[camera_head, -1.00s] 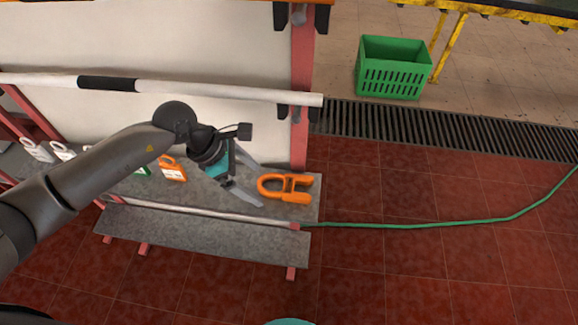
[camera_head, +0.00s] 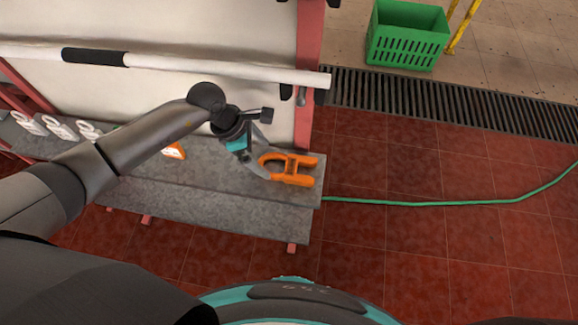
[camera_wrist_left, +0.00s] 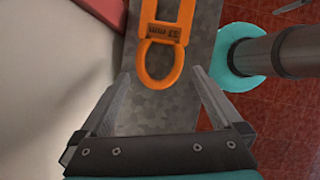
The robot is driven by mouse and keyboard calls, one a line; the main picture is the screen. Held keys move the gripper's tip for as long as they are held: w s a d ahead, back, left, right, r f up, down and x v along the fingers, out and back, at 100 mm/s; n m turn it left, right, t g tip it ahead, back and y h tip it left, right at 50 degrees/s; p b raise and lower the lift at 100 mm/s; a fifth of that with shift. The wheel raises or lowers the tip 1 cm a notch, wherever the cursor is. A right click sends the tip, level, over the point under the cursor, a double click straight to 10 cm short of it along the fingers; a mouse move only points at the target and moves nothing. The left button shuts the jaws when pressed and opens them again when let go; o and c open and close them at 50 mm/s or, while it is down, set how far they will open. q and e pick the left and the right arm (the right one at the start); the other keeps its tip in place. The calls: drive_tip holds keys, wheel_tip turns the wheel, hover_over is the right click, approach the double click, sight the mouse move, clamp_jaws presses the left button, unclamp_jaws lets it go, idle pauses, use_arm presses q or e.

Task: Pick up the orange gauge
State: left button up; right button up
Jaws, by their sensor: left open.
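The orange gauge (camera_head: 291,168) lies flat on the grey shelf near its right end, with its ring handle to the left and its two prongs to the right. My left gripper (camera_head: 268,163) is open at the ring end of the gauge. In the left wrist view the gauge (camera_wrist_left: 163,29) shows a "53 mm" mark, and its ring points down toward the open jaws (camera_wrist_left: 161,74). The ring's near edge lies about between the fingertips, with gaps on both sides. I cannot tell how high the fingers are above the shelf. My right gripper is not in view.
The grey shelf (camera_head: 215,180) also holds a partly hidden orange-and-white piece (camera_head: 174,151) and several white pieces (camera_head: 58,128) at left. A white bar (camera_head: 230,71) runs above. A green hose (camera_head: 430,204) and a green crate (camera_head: 407,36) are to the right.

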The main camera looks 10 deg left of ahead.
sight(275, 169)
use_arm(q)
drive_tip(key=shift+x, duration=2.2)
drive_tip(key=shift+a, duration=0.15)
drive_tip(key=shift+c, duration=0.2)
drive_tip(key=c, duration=1.2)
